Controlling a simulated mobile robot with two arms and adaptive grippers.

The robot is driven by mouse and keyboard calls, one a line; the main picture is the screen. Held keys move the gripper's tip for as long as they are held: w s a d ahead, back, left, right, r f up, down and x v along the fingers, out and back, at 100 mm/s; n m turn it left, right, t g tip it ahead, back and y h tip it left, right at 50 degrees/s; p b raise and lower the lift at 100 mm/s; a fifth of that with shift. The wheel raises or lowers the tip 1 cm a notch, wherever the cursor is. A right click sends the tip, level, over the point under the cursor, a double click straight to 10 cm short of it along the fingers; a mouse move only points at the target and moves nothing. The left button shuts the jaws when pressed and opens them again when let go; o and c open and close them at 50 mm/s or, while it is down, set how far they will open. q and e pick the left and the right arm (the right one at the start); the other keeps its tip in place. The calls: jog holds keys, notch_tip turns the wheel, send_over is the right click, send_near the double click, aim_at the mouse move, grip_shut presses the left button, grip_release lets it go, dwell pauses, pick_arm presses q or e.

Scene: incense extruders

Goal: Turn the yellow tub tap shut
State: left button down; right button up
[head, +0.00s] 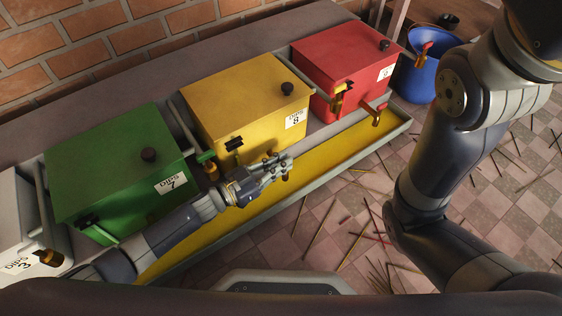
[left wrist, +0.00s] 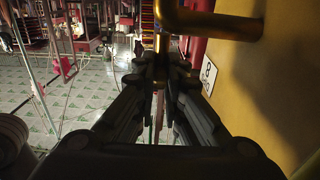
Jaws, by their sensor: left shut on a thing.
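The yellow tub (head: 240,85) stands between the green and red tubs, with a label reading 8 on its front. Its yellow wall (left wrist: 285,90) fills the right of the left wrist view. My left gripper (head: 280,166) is at the tub's front, near its lower right, and its fingers are closed together. In the left wrist view, a bent brass part of the tap (left wrist: 210,22) crosses above the fingers and runs down between the fingertips (left wrist: 160,75). The fingers hide the held part, so the tap's turn angle is unclear. My right gripper is out of view.
The green tub (head: 110,165) stands left and the red tub (head: 345,55) right, both with brass fittings. A yellow-bottomed trough (head: 340,142) runs along the front. A blue bucket (head: 415,80) stands at the far right. Thin sticks litter the tiled floor (head: 480,185).

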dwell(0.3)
pick_arm(q)
jog(key=c, duration=1.7)
grip_release()
jog(key=shift+s+d, duration=0.1)
jog(key=shift+d, duration=0.05)
